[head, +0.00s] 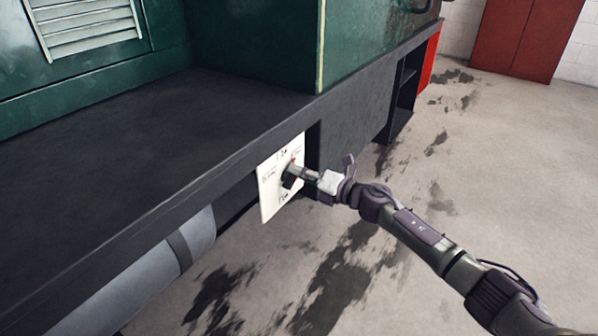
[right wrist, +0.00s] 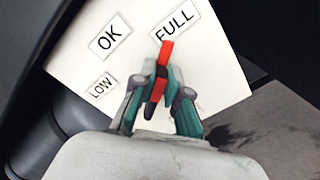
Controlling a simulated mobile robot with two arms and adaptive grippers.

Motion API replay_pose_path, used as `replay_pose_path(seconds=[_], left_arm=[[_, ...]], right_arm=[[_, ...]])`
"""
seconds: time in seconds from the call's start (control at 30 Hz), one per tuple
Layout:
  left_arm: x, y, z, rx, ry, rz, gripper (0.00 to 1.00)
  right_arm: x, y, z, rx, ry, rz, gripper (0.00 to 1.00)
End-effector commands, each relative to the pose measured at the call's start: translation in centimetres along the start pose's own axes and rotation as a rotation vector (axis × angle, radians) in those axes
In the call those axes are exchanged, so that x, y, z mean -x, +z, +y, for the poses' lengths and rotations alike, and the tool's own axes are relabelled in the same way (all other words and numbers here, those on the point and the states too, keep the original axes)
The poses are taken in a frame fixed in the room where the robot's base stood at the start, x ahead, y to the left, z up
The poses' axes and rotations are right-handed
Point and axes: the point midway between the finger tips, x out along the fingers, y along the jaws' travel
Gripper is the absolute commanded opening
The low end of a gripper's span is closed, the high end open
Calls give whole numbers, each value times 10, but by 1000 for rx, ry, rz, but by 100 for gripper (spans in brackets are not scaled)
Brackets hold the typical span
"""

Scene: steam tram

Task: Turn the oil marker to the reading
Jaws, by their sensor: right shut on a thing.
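The oil marker (right wrist: 165,52) is a slim pointer with a red tip and a dark middle, on a white plate (right wrist: 72,62). My right gripper (right wrist: 161,78) is shut on it, one finger on each side. The red tip points up, close below the left part of the FULL label (right wrist: 176,34). The OK label (right wrist: 110,36) is left of the tip, and the LOW label (right wrist: 101,87) is lower left. In the head view, my right gripper (head: 292,178) reaches the plate (head: 269,203) from the right and covers most of the marker. My left gripper is out of view.
The plate hangs below the edge of the tram's dark running board (head: 150,125). A grey cylinder (head: 150,275) lies under the board to the left. The stained floor (head: 500,180) on the right is open, with a red cabinet (head: 525,40) far back.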

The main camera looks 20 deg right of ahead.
Motion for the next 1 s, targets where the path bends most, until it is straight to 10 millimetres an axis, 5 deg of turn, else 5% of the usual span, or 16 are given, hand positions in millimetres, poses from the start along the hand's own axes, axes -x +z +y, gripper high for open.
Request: replay_pose_path(seconds=[0.17, 0.2, 0.33, 0.73, 1.0], left_arm=[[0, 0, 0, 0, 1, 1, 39], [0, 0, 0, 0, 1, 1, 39], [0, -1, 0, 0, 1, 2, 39], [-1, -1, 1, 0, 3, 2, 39], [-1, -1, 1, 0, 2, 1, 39]], right_arm=[[0, 0, -1, -3, -2, -1, 0], [0, 0, -1, -3, -2, -1, 17], [0, 0, -1, -2, -2, -1, 38], [8, 0, -1, 0, -2, 0, 39], [59, -1, -2, 0, -5, 1, 39]])
